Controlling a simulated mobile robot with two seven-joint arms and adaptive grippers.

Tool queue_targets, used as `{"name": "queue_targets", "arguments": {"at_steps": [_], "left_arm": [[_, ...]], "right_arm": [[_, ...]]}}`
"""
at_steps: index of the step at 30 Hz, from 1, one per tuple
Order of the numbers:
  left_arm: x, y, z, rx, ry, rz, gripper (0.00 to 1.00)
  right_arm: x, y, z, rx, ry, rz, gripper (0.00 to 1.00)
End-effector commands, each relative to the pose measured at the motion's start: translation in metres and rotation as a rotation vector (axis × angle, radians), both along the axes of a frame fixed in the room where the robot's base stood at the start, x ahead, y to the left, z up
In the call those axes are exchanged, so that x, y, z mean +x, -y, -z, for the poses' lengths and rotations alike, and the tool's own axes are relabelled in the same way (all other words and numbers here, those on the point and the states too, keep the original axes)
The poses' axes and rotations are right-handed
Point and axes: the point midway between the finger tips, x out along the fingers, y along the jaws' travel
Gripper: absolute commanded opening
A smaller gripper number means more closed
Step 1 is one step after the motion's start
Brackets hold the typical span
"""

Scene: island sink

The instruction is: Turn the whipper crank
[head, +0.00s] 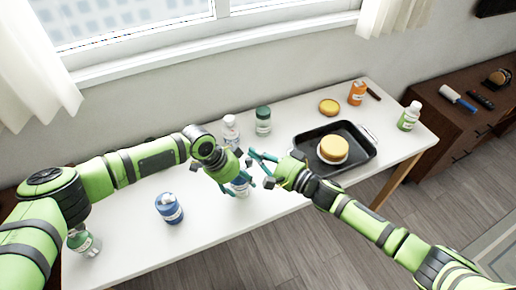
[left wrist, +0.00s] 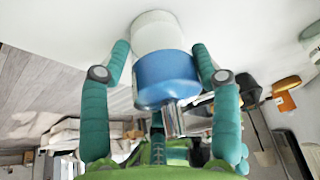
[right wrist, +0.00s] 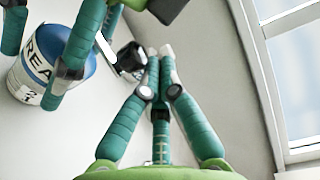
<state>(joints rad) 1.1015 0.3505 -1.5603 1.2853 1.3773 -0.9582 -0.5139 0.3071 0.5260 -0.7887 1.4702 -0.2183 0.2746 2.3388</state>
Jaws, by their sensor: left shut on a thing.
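The whipper, a white canister with a blue top (left wrist: 166,78), stands between the fingers of my left gripper (left wrist: 160,72), which is shut on it. In the head view the whipper (head: 241,188) shows near the table's front edge, partly covered by the left gripper (head: 236,180). Its crank, a dark and silver part (right wrist: 130,58), juts from the blue top in the right wrist view. My right gripper (right wrist: 160,52) has its fingertips together beside the crank, with nothing seen between them. Whether they touch the crank is unclear. In the head view the right gripper (head: 258,158) is just right of the whipper.
A blue jar (head: 169,208) and a green bottle (head: 82,242) stand on the left of the white table (head: 130,245). A white bottle (head: 231,130) and green jar (head: 263,120) stand behind the grippers. A black tray (head: 365,160) with a round cake is at right.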

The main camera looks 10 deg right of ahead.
Motion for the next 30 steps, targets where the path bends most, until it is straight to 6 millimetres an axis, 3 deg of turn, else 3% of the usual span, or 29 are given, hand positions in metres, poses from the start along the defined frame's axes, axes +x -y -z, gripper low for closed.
{"name": "queue_targets", "arguments": {"at_steps": [14,19,30], "left_arm": [[-0.002,-0.001,0.003,0.003,-0.005,0.001,0.26],[-0.002,-0.001,0.003,0.003,-0.004,0.0,0.26],[-0.001,-0.001,0.002,0.002,-0.004,0.0,0.26]], "right_arm": [[-0.005,-0.002,0.0,0.009,0.001,0.03,0.0],[-0.014,0.004,0.001,0.005,-0.002,0.125,0.0],[-0.031,0.006,0.001,0.002,0.003,0.121,0.0]]}}
